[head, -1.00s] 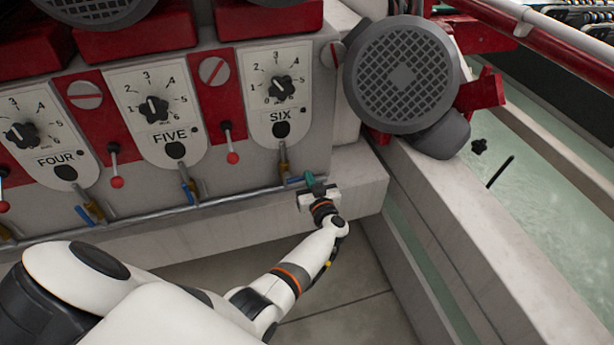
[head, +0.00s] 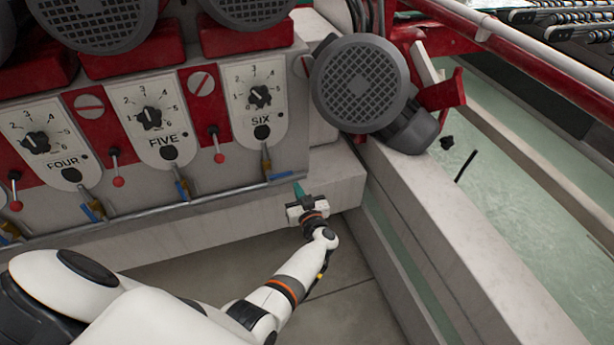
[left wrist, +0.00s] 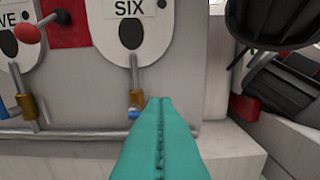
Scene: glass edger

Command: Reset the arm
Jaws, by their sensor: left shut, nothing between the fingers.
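My left gripper (head: 299,190) is in front of the machine, below the panel marked SIX (head: 259,112). Its teal fingers (left wrist: 160,145) are closed together with nothing between them, as the left wrist view shows. In that view the fingertips point toward a brass valve with a blue end (left wrist: 136,104) under the SIX panel. The same valve (head: 266,165) shows in the head view, above and left of the fingertips, with a visible gap. My right gripper is in neither view.
A metal pipe (head: 150,208) runs along the machine front above a pale ledge (head: 230,215). A round grey motor (head: 362,84) and a pale beam (head: 440,230) stand to the right. The floor (head: 340,310) near my arm is clear.

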